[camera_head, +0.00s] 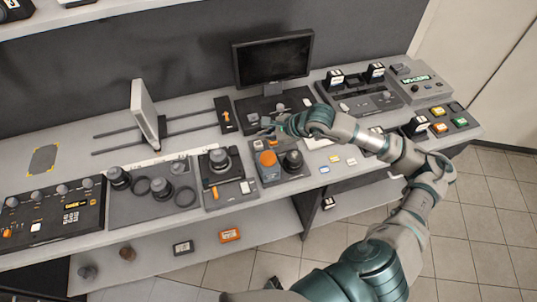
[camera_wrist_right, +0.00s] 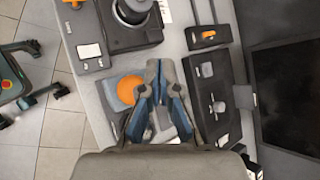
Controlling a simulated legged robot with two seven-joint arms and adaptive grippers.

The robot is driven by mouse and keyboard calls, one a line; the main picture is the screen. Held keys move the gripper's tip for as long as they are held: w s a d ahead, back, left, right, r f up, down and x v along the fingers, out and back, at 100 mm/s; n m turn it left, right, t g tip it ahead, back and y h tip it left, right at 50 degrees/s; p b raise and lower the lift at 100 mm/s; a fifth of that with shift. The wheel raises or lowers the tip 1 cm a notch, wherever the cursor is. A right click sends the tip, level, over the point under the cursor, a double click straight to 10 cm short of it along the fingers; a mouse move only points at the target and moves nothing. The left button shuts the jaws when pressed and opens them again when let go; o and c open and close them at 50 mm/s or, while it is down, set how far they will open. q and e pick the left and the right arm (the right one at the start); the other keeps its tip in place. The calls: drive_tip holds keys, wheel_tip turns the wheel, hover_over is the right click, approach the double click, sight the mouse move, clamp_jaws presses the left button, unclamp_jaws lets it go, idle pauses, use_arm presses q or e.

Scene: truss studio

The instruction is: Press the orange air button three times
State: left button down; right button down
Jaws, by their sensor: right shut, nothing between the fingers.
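The orange air button (camera_head: 267,158) is a round dome on a grey-blue box (camera_head: 270,175) on the bench; a dark knob (camera_head: 292,160) stands to its right. My right gripper (camera_head: 266,131) is shut and empty, reaching in from the right just behind the button in the head view. In the right wrist view the button (camera_wrist_right: 129,89) shows just left of the shut fingers (camera_wrist_right: 159,68), which cover part of the box. I see no contact with the button; the exact height gap cannot be told. My left gripper is not in view.
A monitor (camera_head: 272,60) stands behind the gripper. A control box with a black knob (camera_head: 220,158) is left of the button, and a slider with an orange handle (camera_head: 227,116) is behind it. Small labelled blocks (camera_head: 335,158) lie to the right. The bench front edge is close.

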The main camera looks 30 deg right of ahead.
sight(269, 156)
drive_tip(key=shift+w+d+h, duration=0.1)
drive_tip(key=shift+d+h, duration=0.3)
drive_tip(key=shift+d, duration=0.6)
drive_tip(key=shift+a, duration=0.15)
